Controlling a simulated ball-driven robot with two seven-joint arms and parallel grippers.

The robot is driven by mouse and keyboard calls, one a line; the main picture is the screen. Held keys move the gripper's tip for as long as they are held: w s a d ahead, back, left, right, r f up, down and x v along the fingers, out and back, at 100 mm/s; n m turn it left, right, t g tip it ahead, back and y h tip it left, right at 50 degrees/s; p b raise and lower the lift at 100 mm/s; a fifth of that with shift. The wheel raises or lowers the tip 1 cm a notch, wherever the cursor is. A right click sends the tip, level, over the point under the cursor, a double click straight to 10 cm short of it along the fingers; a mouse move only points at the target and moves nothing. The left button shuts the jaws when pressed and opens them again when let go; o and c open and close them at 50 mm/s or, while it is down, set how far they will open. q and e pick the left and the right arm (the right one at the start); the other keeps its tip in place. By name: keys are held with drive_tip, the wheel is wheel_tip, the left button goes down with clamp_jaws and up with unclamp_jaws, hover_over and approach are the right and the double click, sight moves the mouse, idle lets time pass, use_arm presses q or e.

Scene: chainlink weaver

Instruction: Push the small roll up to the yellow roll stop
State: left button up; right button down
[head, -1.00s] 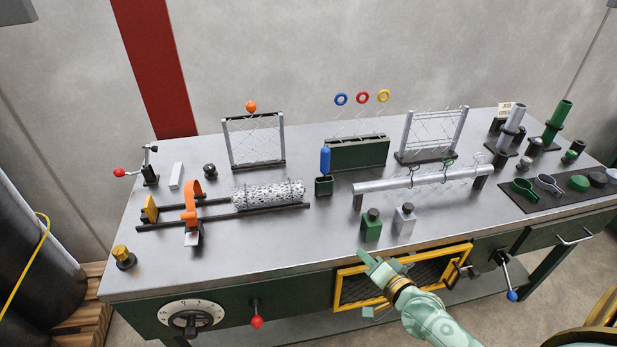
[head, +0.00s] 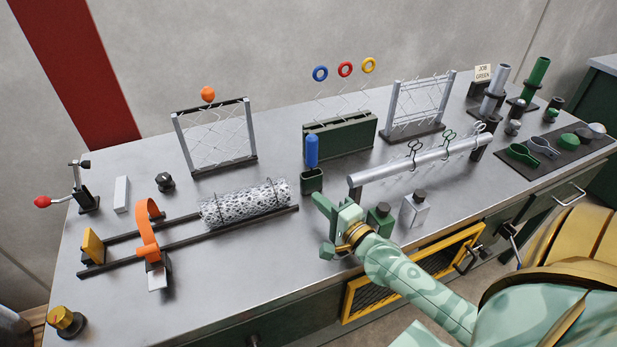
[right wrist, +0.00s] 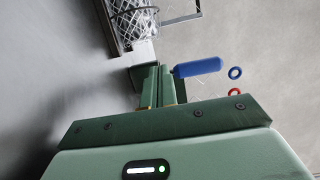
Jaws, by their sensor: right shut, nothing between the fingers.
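The small roll (head: 245,203), a silvery wire mesh cylinder, lies across two dark rails at the left of the bench. The yellow roll stop (head: 93,246) is a yellow block at the rails' left end, with a clear gap between it and the roll. An orange hoop (head: 147,232) stands over the rails between them. My right gripper (head: 320,203) is shut and empty, to the right of the roll and apart from it. The right wrist view shows its closed fingers (right wrist: 158,85) and part of the roll (right wrist: 133,18). My left gripper is not in view.
A green holder with a blue-handled tool (head: 312,152) stands just behind my right gripper.

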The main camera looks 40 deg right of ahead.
drive_tip(key=w, duration=0.7)
drive_tip(key=shift+w+b, duration=0.2)
drive_tip(key=shift+b, duration=0.2)
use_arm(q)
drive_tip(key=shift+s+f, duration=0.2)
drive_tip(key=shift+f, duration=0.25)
use_arm(e)
drive_tip(key=shift+w, duration=0.65)
